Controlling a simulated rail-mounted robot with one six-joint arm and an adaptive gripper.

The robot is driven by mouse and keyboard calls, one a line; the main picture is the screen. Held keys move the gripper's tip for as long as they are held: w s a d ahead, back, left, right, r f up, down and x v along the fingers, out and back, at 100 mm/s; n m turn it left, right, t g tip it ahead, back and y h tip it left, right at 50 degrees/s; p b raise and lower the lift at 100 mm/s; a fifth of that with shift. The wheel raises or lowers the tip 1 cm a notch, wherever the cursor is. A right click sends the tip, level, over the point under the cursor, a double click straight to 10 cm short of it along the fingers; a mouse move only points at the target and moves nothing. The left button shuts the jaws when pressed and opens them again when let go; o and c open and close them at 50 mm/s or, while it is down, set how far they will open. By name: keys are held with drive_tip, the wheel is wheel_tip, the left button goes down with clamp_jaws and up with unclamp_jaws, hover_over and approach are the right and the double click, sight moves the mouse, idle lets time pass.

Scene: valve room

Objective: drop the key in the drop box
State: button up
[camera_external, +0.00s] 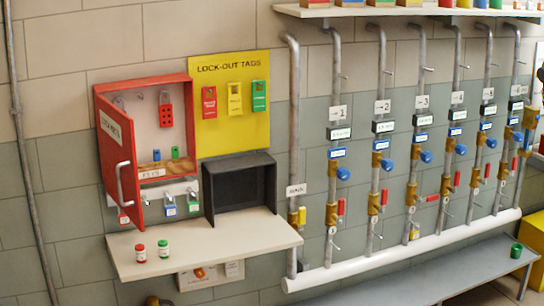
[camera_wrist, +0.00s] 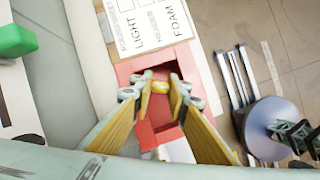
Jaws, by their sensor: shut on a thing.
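In the wrist view my gripper (camera_wrist: 161,87) is shut on a small yellow piece, the key (camera_wrist: 160,86); only a little of it shows between the fingertips. Behind and around the fingertips, as seen from the wrist, is a red box (camera_wrist: 135,70) with a dark opening, which looks like the drop box. The fingers cover part of the box, and I cannot tell the key's height over the opening. In the external view a bit of red (camera_external: 541,145) at the right edge may be the same box. My gripper and the key cannot be made out there.
A white printed board (camera_wrist: 150,22) lies beside the red box, and a green object (camera_wrist: 14,40) is at the left. A grey disc (camera_wrist: 272,122) stands at the right. The external view shows a red cabinet (camera_external: 128,150), pipes with valves and a grey bench (camera_external: 420,275).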

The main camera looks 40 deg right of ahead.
drive_tip(key=o, duration=0.8)
drive_tip(key=shift+r, duration=0.15)
drive_tip(key=shift+v, duration=3.65)
drive_tip(key=shift+a, duration=0.1)
